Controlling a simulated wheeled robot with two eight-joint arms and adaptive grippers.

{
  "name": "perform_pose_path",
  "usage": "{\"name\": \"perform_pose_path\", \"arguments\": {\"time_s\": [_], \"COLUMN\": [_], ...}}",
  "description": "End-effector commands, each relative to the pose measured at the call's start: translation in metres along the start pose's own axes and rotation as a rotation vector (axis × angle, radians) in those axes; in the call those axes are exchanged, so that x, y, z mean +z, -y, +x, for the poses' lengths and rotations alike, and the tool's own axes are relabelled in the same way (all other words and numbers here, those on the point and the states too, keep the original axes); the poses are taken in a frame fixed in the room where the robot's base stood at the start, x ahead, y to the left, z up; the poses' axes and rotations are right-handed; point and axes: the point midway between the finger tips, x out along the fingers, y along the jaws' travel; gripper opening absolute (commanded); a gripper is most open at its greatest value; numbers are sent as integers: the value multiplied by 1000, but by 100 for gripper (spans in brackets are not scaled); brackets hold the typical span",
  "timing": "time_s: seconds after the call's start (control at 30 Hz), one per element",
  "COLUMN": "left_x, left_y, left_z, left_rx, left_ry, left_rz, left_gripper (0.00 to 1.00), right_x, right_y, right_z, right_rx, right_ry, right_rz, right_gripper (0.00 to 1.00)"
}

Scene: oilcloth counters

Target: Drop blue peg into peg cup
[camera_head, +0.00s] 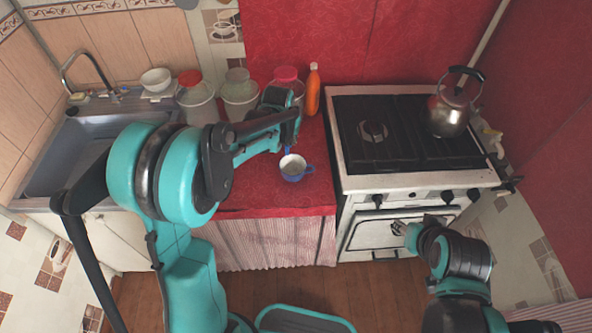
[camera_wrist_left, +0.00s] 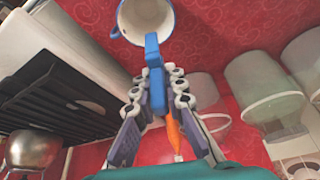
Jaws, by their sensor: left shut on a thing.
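The blue peg (camera_wrist_left: 152,52) is held between the fingers of my left gripper (camera_wrist_left: 155,88) in the left wrist view. Its free end reaches to the near rim of the peg cup (camera_wrist_left: 138,38) there; I cannot tell whether they touch. In the head view the cup (camera_head: 293,174), white inside with a blue outside and handle, stands upright on the red counter. A bit of the peg (camera_head: 288,149) shows just above it, below my left gripper (camera_head: 289,143). My right gripper (camera_head: 401,229) is low in front of the oven; its fingers are too small to read.
Behind the cup stand an orange bottle (camera_head: 313,92) and several lidded containers (camera_head: 241,103). The stove (camera_head: 340,155) with a kettle (camera_head: 448,116) is on the right, the sink (camera_head: 45,170) on the left. The red counter (camera_head: 262,192) around the cup is clear.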

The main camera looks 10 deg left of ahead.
Motion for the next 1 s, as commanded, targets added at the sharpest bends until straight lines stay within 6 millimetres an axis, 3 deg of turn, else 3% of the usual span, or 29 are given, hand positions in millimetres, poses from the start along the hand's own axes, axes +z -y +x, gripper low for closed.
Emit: {"name": "perform_pose_path", "arguments": {"time_s": [0.4, 0.77, 0.8, 0.9, 1.0], "left_x": [20, 22, 22, 22, 22], "left_y": [0, 0, 0, 0, 0], "left_z": [46, 52, 52, 52, 52], "left_rx": [0, 0, 0, 0, 0], "left_ry": [0, 0, 0, 0, 0], "left_rz": [0, 0, 0, 0, 0], "left_gripper": [0, 0, 14, 35, 35], "right_x": [22, 24, 24, 24, 24], "right_y": [0, 0, 0, 0, 0], "right_z": [30, 33, 33, 33, 33], "right_rx": [0, 0, 0, 0, 0], "right_ry": [0, 0, 0, 0, 0], "right_rz": [0, 0, 0, 0, 0], "right_gripper": [40, 40, 40, 40, 40]}}
